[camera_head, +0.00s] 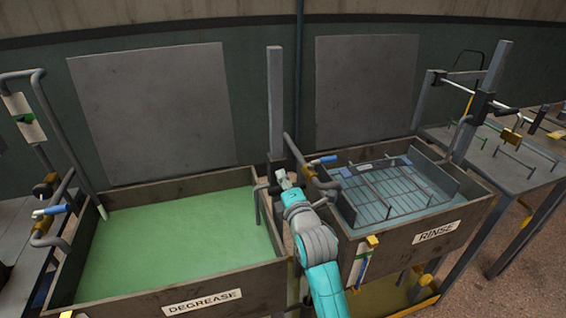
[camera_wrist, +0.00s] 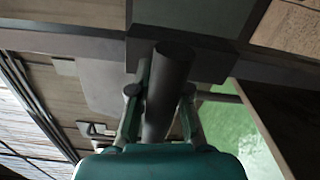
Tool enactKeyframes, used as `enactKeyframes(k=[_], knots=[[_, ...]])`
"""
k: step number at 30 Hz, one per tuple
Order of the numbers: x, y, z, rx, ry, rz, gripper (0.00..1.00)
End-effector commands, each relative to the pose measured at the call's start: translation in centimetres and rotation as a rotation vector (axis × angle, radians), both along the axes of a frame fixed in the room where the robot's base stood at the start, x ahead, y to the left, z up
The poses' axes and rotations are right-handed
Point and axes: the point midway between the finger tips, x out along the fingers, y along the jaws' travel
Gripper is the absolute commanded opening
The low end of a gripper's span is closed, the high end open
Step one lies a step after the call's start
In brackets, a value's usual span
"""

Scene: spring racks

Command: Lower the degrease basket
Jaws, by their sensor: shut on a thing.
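The degrease tank (camera_head: 240,262) is a wooden-sided box of opaque green liquid at the left of the head view. No basket shows above its surface. My gripper (camera_head: 283,182) is beside this post, between the two tanks. In the wrist view my gripper (camera_wrist: 160,92) is shut on a dark grey round handle (camera_wrist: 172,68), with one finger on each side. Where the handle joins the rest is hidden. Green liquid also shows in the wrist view (camera_wrist: 228,118).
The rinse tank (camera_head: 405,262) stands to the right, with a wire basket (camera_head: 385,188) in its bluish liquid. A bent grey pipe (camera_head: 312,178) and a blue-handled valve (camera_head: 323,160) are close to my gripper's right. A rack table (camera_head: 515,180) is at far right.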

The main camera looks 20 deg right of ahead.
Motion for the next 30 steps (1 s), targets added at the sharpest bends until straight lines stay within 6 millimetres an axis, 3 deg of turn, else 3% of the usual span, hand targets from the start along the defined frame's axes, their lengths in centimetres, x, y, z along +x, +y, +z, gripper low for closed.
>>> enactKeyframes(k=[1,6,23,24,26,30], knots=[[0.0,0.0,-1.3,0.0,0.01,0.0,0.0],[0.0,0.0,-3.3,0.0,0.008,-0.001,0.0],[0.0,0.0,-4.7,0.0,0.012,0.0,0.0],[0.0,0.0,-4.8,0.0,0.013,-0.001,0.26],[0.0,0.0,-4.8,0.0,0.014,0.0,0.41],[0.0,0.0,-4.5,0.0,0.008,0.0,0.41]])
